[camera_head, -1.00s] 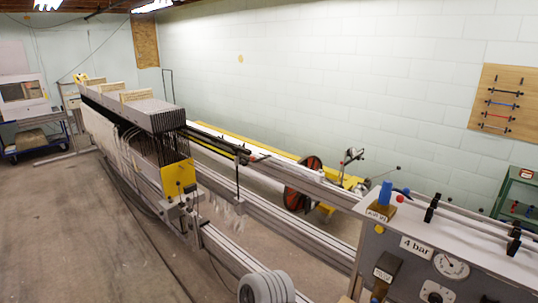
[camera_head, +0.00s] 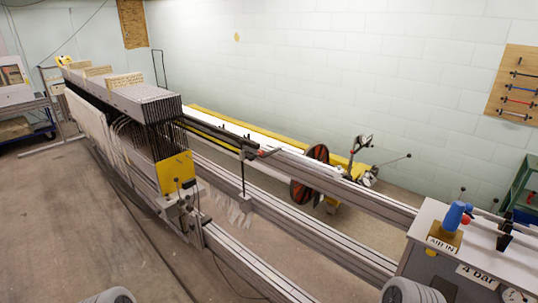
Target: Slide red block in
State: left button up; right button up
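A small reddish piece (camera_head: 263,154) shows at the end of the dark rods (camera_head: 215,133) on the long machine, beside the rail. It is too small to tell whether it is the red block. The rods run out of the dark frame stack (camera_head: 150,105), which has a yellow end plate (camera_head: 175,172). Neither gripper is in view. Only grey ribbed rounded parts, which look like my arms, show at the bottom edge, one left of the middle and one at the right.
A grey control box (camera_head: 440,262) marked "AIR IN" and "4 bar", with a blue knob, stands at the lower right. Long metal rails (camera_head: 330,190) cross the middle. A red-rimmed wheel (camera_head: 310,175) stands behind them. Bare floor (camera_head: 75,220) lies at the left.

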aim_at(261, 152)
jog(key=k, duration=0.6)
jog(key=u, duration=0.35)
jog(key=i, duration=2.35)
jog(key=u, duration=0.15)
